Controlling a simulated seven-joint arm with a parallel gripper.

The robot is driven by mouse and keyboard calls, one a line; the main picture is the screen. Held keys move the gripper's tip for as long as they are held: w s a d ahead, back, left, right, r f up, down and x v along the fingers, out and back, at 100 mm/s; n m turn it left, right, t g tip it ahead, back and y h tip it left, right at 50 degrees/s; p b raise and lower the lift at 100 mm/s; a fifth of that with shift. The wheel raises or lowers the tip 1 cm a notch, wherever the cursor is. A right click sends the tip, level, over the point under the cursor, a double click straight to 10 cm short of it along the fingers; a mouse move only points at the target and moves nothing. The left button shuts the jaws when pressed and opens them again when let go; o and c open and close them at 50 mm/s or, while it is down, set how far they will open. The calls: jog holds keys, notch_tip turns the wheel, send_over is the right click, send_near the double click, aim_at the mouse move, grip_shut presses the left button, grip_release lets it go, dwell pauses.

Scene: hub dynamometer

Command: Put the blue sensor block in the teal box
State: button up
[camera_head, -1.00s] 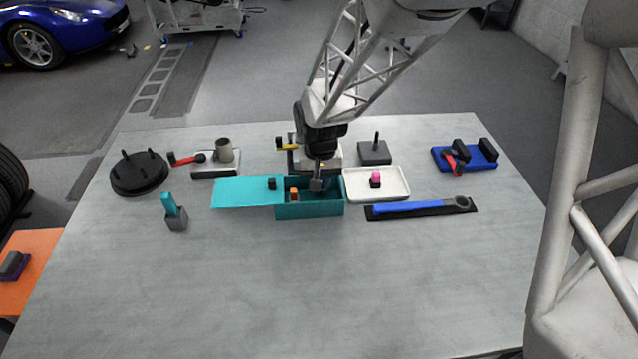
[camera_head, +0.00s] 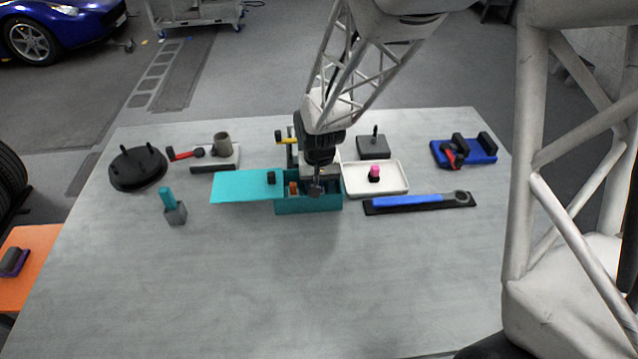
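The teal box (camera_head: 308,206) stands open near the middle of the table, with its flat teal lid (camera_head: 237,187) out to the left. My gripper (camera_head: 316,190) points down at the right part of the box opening, close to the front wall. The fingertips are small and dark, so I cannot tell whether they are open or hold anything. An orange-topped dark piece (camera_head: 293,188) is inside the box, left of my gripper. I cannot make out a blue sensor block; my gripper and the box walls hide part of the inside.
A white tray (camera_head: 399,183) with a pink-topped block (camera_head: 375,173) adjoins the box at right. A blue wrench (camera_head: 410,202) lies in front of it. A blue fixture (camera_head: 480,154) is farther right. A teal-topped grey holder (camera_head: 175,215) stands left. The front of the table is clear.

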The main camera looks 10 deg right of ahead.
dwell(0.3)
notch_tip(320, 180, up, 12)
jog(key=shift+r, duration=0.15)
dwell(0.6)
dwell(0.6)
jog(key=s+d+r+t, duration=0.1)
jog(key=s+d+r, duration=0.2)
jog(key=s, duration=0.5)
jog(key=s+d+r, duration=0.4)
jog(key=s+d, duration=0.1)
jog(key=s, duration=0.3)
jog(key=s+d+r+t, duration=0.1)
jog(key=s+d+r, duration=0.2)
jog(key=s, duration=0.5)
jog(key=shift+s+d+r+t, duration=0.25)
jog(key=shift+d+t, duration=0.05)
jog(key=shift+d, duration=0.4)
dwell(0.9)
